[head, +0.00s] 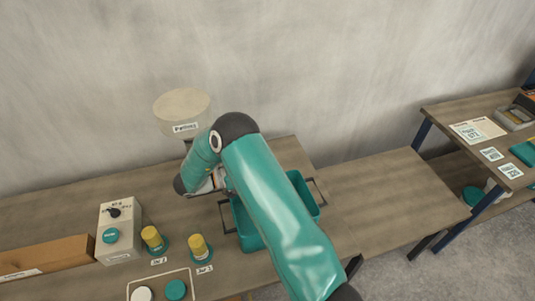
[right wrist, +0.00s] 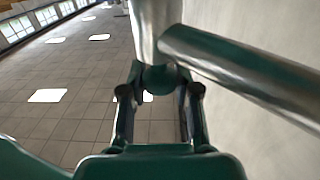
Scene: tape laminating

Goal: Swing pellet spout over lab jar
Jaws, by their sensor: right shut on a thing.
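The pale pellet hopper (head: 182,108), labelled "Pellets", stands at the back of the bench against the wall. In the right wrist view, a metal tube comes down from the top, and a second metal tube (right wrist: 245,72) slants off to the right. My right gripper (right wrist: 158,82) is shut on a teal ball-shaped knob (right wrist: 158,77) at the tubes' junction. In the head view my right arm hides most of the spout and gripper. My left gripper is out of view.
A teal bin (head: 244,228) with dark handles stands partly under my right arm. A pale control box (head: 120,245) with a black knob and teal button, and a cardboard box (head: 45,258), are at left. White (head: 141,294) and teal (head: 175,290) discs lie in front. The bench's right side is clear.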

